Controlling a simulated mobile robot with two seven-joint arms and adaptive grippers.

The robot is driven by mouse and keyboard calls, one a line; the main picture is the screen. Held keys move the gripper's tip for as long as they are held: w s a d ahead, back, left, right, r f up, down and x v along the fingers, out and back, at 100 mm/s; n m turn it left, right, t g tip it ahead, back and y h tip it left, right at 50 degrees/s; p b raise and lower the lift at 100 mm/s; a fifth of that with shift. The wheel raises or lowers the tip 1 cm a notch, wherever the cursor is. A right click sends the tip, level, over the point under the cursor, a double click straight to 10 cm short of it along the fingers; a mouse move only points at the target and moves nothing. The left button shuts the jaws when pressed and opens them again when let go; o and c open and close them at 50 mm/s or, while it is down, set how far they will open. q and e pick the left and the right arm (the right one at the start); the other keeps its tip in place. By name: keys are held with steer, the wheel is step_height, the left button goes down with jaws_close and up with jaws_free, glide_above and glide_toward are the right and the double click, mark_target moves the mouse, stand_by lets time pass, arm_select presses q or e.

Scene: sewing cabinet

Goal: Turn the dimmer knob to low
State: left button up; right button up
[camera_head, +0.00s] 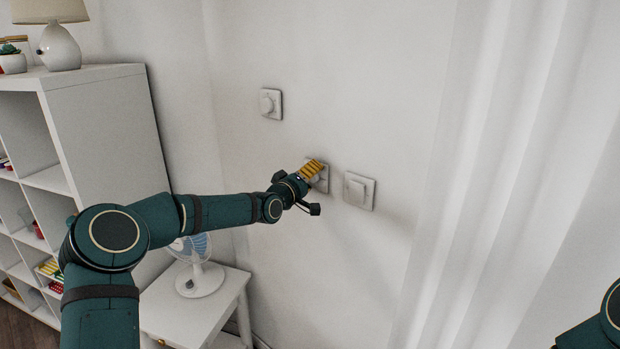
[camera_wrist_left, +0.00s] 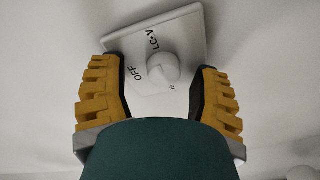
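A white wall plate (camera_wrist_left: 185,28) fills the upper middle of the left wrist view. It carries a rounded white dimmer knob (camera_wrist_left: 164,66), with "OFF" to its left and a label like "LOW" above it. A further mark below right is too small to read. I cannot tell which label the knob points to. My left gripper (camera_wrist_left: 160,72) is open, its two yellow-backed fingers on either side of the knob with gaps to it. In the head view this gripper (camera_head: 313,170) is at the middle plate (camera_head: 323,184) and hides most of it. My right gripper is out of view.
Another plate with a knob (camera_head: 270,103) is higher left, and a third plate (camera_head: 360,190) is close on the right. A white curtain (camera_head: 480,200) hangs further right. A fan (camera_head: 199,278) stands on a small white table (camera_head: 185,318) below, beside a shelf (camera_head: 105,130).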

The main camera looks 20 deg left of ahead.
arm_select(q)
steer(key=shift+f, duration=0.1)
steer(key=v, duration=1.2)
